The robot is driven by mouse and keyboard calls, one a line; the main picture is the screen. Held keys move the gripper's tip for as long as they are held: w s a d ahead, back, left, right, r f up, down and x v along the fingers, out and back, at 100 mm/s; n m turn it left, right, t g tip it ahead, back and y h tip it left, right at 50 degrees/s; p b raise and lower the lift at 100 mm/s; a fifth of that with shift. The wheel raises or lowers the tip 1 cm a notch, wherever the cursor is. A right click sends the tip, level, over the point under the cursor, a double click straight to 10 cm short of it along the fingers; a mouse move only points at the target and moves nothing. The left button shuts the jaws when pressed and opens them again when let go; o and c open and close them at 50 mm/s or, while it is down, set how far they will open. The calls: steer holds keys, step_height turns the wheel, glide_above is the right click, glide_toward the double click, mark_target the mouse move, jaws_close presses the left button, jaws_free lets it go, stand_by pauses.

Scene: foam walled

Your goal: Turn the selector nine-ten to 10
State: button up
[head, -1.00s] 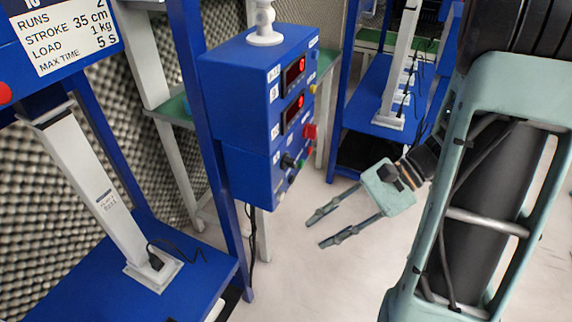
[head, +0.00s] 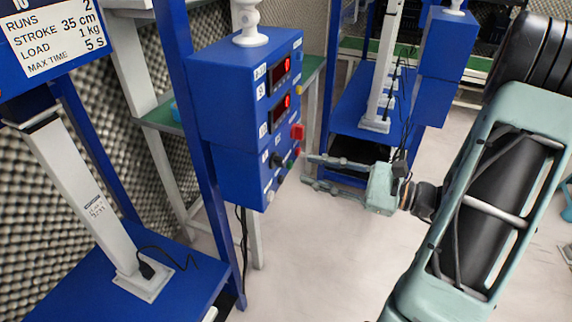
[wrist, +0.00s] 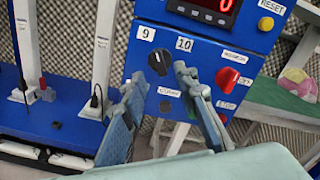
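The nine-ten selector is a black knob (wrist: 160,62) on the front of a blue control box (head: 245,90). In the wrist view a "9" label (wrist: 146,33) sits above and left of it, and a "10" label (wrist: 184,44) above and right. I cannot tell surely which label its pointer faces. In the head view the knob (head: 277,160) is low on the box's front face. My gripper (head: 306,169) is open and empty, its fingers pointing at the panel. In the wrist view the gripper (wrist: 159,76) has a fingertip to each side of the knob's lower part, seemingly short of it.
A red knob (wrist: 227,77) sits right of the selector, with small buttons below. A red display (wrist: 212,8) and a yellow reset button (wrist: 265,24) are above. A blue post (head: 195,120) stands left of the box. Floor (head: 340,250) is clear below my gripper.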

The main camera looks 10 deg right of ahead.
mark_target(284, 163)
steer(key=x, duration=0.7)
steer(key=shift+b, duration=0.4)
jaws_close()
